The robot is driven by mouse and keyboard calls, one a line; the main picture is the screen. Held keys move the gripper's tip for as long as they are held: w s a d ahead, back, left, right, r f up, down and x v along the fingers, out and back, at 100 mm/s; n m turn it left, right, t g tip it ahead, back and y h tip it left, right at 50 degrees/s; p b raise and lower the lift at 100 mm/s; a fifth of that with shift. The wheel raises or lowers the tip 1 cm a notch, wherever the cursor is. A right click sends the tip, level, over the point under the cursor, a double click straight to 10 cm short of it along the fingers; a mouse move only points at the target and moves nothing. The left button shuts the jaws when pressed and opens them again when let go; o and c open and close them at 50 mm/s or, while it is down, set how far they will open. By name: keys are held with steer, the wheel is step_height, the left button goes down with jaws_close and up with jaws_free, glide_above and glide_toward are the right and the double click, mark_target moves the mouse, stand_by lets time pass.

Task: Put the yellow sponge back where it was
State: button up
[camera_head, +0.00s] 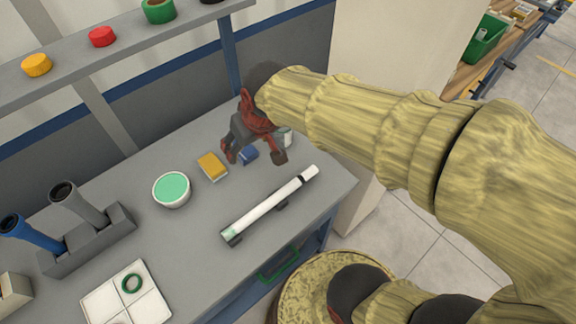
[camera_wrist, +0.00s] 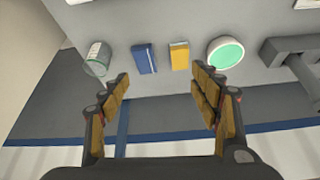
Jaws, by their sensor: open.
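The yellow sponge (camera_head: 212,166) lies flat on the grey table, between a green-topped white bowl (camera_head: 171,190) and a blue sponge (camera_head: 248,155). It also shows in the wrist view (camera_wrist: 180,56), just right of the blue sponge (camera_wrist: 145,58) and left of the bowl (camera_wrist: 225,52). My gripper (camera_head: 254,157) is above the table near the blue sponge in the head view, partly covering it. In the wrist view my gripper (camera_wrist: 160,85) has its fingers wide apart with nothing between them.
A can (camera_wrist: 97,58) stands left of the blue sponge. A grey holder (camera_head: 90,240) with two tubes and a white divided tray (camera_head: 127,297) are at left. A shelf (camera_head: 120,45) overhangs the back.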

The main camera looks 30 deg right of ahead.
steer(key=s+d+r, duration=0.1)
steer(key=s+d, duration=0.1)
steer(key=s, duration=0.4)
steer(key=s+d+r+m, duration=0.1)
steer(key=s+r, duration=0.1)
steer(key=s, duration=0.5)
steer(key=shift+d+r+h, duration=0.25)
steer(key=shift+d+h, duration=0.05)
steer(key=shift+d, duration=0.1)
steer(key=shift+c, duration=0.6)
